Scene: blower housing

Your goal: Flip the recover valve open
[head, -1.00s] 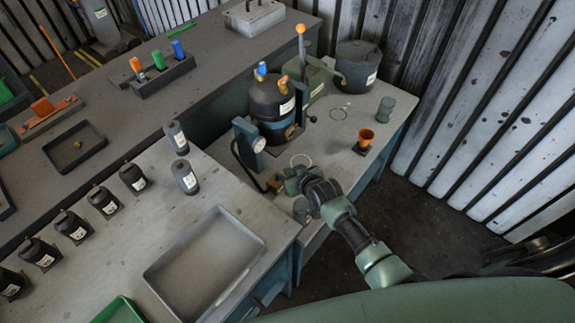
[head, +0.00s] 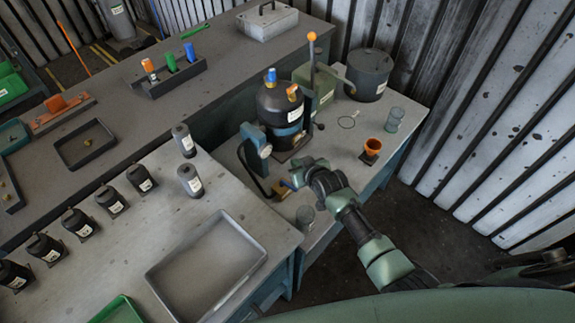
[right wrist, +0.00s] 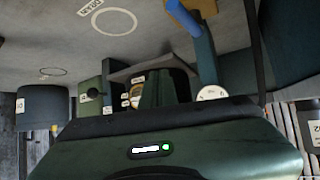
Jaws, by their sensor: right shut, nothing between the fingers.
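A small brass valve body (head: 281,191) with a blue lever (head: 287,184) sits low at the foot of the blue gauge stand (head: 257,140), on the right-hand bench. No readable label shows whether this is the recover valve. The blue lever also shows at the top of the right wrist view (right wrist: 183,18), sticking out from the brass body (right wrist: 205,8). My right gripper (head: 297,178) is shut and empty, close beside the lever; I cannot tell whether they touch. The black tank (head: 278,108) behind has a blue and an orange knob on top. My left gripper is not in view.
A grey tray (head: 207,268) lies on the left bench.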

